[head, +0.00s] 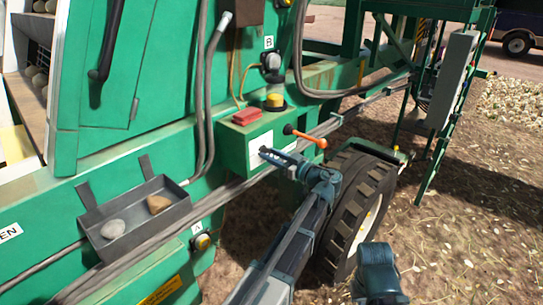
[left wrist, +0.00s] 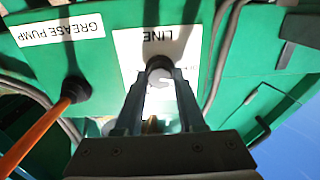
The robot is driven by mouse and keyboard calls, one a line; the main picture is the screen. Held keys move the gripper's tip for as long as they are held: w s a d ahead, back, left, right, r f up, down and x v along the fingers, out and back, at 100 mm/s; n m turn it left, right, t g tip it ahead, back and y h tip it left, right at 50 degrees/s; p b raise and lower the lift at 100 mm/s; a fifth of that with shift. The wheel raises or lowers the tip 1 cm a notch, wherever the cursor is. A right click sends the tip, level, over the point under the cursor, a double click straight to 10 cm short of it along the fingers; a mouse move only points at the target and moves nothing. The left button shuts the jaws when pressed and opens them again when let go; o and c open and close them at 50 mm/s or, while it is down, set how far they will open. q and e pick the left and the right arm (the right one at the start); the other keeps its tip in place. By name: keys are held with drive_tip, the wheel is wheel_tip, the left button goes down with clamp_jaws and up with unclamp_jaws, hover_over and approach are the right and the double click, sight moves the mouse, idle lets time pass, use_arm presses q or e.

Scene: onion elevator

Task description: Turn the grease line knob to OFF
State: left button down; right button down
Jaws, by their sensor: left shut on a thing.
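The grease line knob (left wrist: 159,67) is a small dark and pale knob on a white plate marked LINE (left wrist: 155,42), which appears upside down in the left wrist view. My left gripper (head: 270,153) reaches the green box's front face in the head view. Its two fingers (left wrist: 160,85) are shut on the knob, one on each side. The fingers hide part of the knob, and I cannot read its pointer or any OFF mark. In the head view the knob is mostly hidden by the gripper.
An orange-handled lever (head: 306,138) labelled GREASE PUMP (left wrist: 60,29) sticks out close beside the gripper. A red block (head: 247,117) lies on the box top. A grey tray (head: 135,222) with stones hangs at left. A black tyre (head: 358,195) stands below right.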

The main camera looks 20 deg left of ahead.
use_arm(q)
drive_tip(key=shift+s+f+n, duration=0.1)
drive_tip(key=shift+n, duration=1.2)
drive_tip(key=c, duration=0.5)
unclamp_jaws()
drive_tip(key=v, duration=1.3)
drive_tip(key=shift+d, duration=0.4)
drive_tip(key=shift+s, duration=0.1)
